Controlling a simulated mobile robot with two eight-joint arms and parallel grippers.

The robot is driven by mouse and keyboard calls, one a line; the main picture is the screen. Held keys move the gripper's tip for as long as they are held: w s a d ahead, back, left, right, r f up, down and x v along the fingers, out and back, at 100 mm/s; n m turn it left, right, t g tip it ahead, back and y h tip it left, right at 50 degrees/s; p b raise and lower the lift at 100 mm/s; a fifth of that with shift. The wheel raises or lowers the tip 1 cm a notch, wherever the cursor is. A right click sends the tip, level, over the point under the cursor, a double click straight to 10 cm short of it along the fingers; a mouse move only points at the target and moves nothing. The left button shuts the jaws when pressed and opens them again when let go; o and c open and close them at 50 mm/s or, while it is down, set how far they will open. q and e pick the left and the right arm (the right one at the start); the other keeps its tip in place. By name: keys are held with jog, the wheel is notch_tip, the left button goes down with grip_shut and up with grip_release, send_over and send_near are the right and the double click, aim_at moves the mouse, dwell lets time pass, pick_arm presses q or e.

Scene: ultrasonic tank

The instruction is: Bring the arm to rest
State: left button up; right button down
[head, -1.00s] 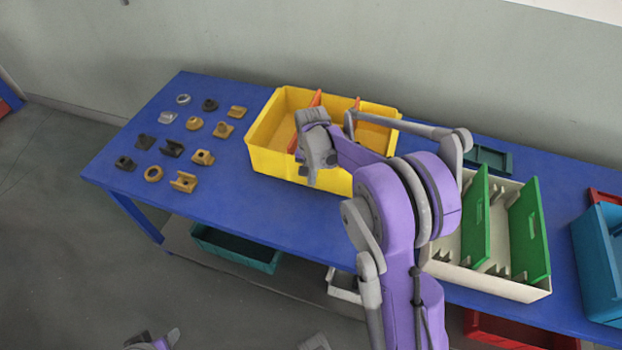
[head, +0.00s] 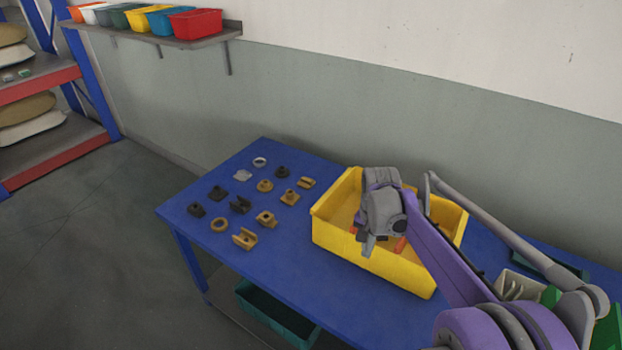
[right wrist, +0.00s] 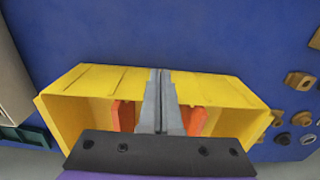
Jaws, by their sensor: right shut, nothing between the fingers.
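My purple and grey right arm reaches in from the lower right of the head view. Its right gripper (head: 368,243) hangs over the yellow bin (head: 375,262) on the blue table. In the right wrist view the two grey fingers (right wrist: 161,103) lie together along the middle, shut with nothing between them. The left gripper is not in the head view now.
Several small metal and brown parts (head: 239,205) lie on the blue table (head: 290,245) left of the bin. A shelf (head: 180,38) with coloured bins hangs on the wall.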

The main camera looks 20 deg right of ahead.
jog(key=s+a+r+n+t+p, duration=0.2)
jog(key=s+a+n, duration=0.3)
jog(key=s, duration=0.5)
jog(key=s+a+r+n+t+p, duration=0.2)
jog(key=s+a, duration=0.4)
jog(key=s, duration=0.5)
jog(key=n+t+p, duration=0.1)
jog(key=n, duration=0.1)
jog(key=shift+a+r+n, duration=0.2)
jog(key=shift+a+n, duration=0.1)
jog(key=shift+n, duration=0.1)
